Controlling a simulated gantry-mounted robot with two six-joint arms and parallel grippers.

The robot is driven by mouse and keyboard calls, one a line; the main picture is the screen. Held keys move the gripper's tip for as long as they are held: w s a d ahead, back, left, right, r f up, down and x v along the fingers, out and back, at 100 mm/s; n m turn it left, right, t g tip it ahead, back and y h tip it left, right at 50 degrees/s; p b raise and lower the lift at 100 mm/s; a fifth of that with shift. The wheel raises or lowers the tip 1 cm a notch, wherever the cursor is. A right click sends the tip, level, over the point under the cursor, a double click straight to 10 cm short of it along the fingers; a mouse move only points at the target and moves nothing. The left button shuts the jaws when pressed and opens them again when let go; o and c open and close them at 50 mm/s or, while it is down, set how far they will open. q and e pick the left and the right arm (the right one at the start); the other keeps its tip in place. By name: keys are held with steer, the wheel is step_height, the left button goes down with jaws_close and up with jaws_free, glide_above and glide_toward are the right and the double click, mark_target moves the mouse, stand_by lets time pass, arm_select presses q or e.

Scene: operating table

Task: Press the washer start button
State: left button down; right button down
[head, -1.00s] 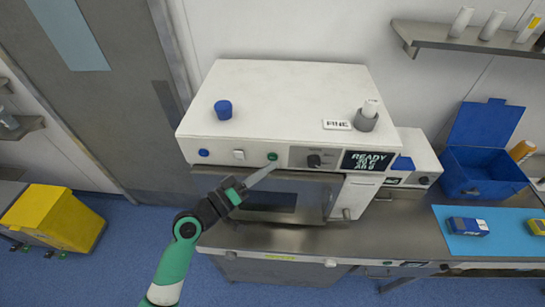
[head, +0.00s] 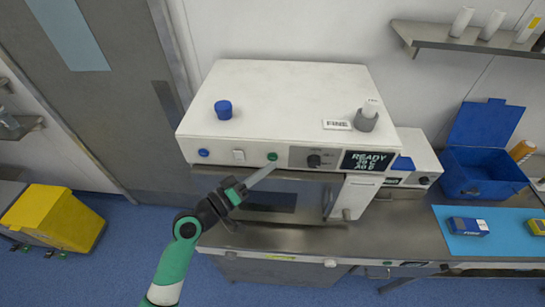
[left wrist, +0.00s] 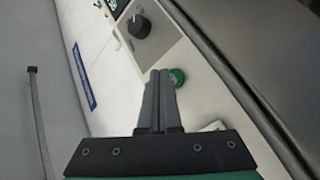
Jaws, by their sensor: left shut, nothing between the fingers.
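The washer (head: 280,110) is a white box-shaped machine on the steel counter. A green round button (head: 272,156) sits on its front panel, between a white switch (head: 239,154) and a black knob (head: 314,160). A display (head: 367,161) on the panel reads READY. My left gripper (head: 272,168) is shut and empty, its fingertips just below the green button in the head view. In the left wrist view the shut fingers (left wrist: 162,75) point at the panel, with the tips beside the green button (left wrist: 178,77). I cannot tell whether they touch it. My right gripper is out of view.
A blue button (head: 203,153) is at the panel's left end. A blue cap (head: 223,109) and a grey cup (head: 366,121) stand on the washer top. An open blue box (head: 487,170) stands to the right. A yellow bin (head: 55,218) is on the floor at left.

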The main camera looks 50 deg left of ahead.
arm_select(q)
steer(key=shift+a, duration=0.1)
steer(key=shift+w+a, duration=0.2)
steer(key=shift+w, duration=0.1)
steer(key=shift+w+a+b, duration=0.25)
steer(key=shift+w+b, duration=0.05)
steer(key=shift+b, duration=0.15)
stand_by(0.6)
steer(key=shift+s+d, duration=0.1)
stand_by(0.4)
steer(key=shift+s+d+p, duration=0.3)
steer(key=shift+s+d, duration=0.15)
steer(key=shift+s, duration=0.05)
steer(key=s+d, duration=0.1)
steer(key=s, duration=0.1)
steer(key=s+d+p, duration=0.1)
steer(key=d, duration=0.1)
steer(key=shift+s+d, duration=0.15)
steer(key=shift+s, duration=0.2)
